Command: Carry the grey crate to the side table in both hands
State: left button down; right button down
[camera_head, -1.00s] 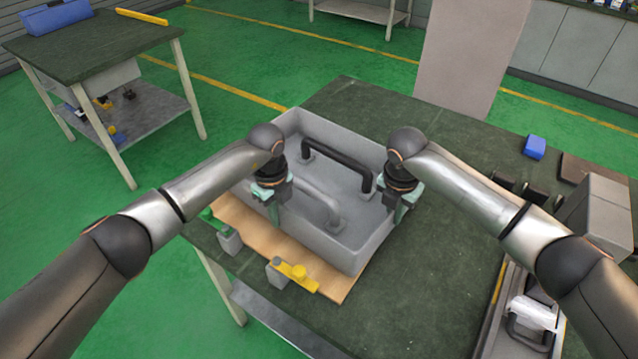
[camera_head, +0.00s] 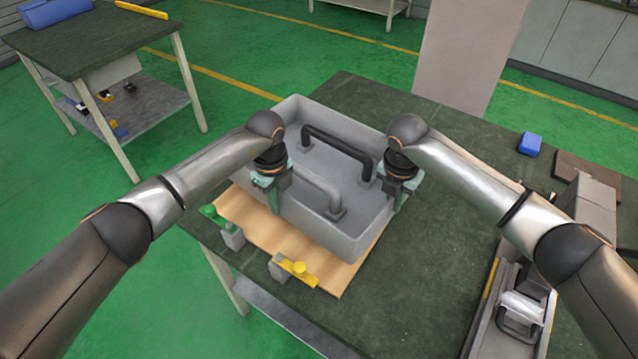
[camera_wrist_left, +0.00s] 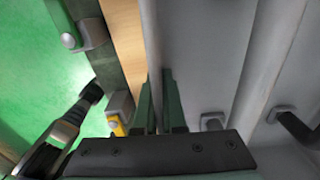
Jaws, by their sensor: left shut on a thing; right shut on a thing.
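The grey crate (camera_head: 352,250) is over the green-topped workbench, beside and partly over a wooden board (camera_head: 262,235). Inside it stand a black handle (camera_head: 335,145) and a grey handle (camera_head: 318,190). My left gripper (camera_head: 276,192) is shut on the crate's left wall. In the left wrist view its fingers (camera_wrist_left: 159,102) straddle that grey wall (camera_wrist_left: 158,40). My right gripper (camera_head: 398,203) is shut on the right wall; its fingertips are partly hidden. The crate looks level and slightly raised, but its underside is hidden. A side table (camera_head: 95,42) stands at the back left.
The side table bears a blue roll (camera_head: 55,13) and a yellow bar (camera_head: 142,11). Green (camera_head: 215,215) and yellow (camera_head: 297,270) clamps sit along the board. A blue block (camera_head: 530,144) lies at the workbench's right. Open green floor separates the tables.

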aim_at(97, 31)
jog(key=i+j+u, duration=0.1)
jog(key=j, duration=0.35)
jog(key=i+j+u, duration=0.1)
jog(key=i+j, duration=0.2)
jog(key=i+j+u, duration=0.1)
jog(key=j, duration=0.4)
jog(key=i+j, duration=0.35)
jog(key=i+j+u, duration=0.85)
jog(key=i+j, duration=0.1)
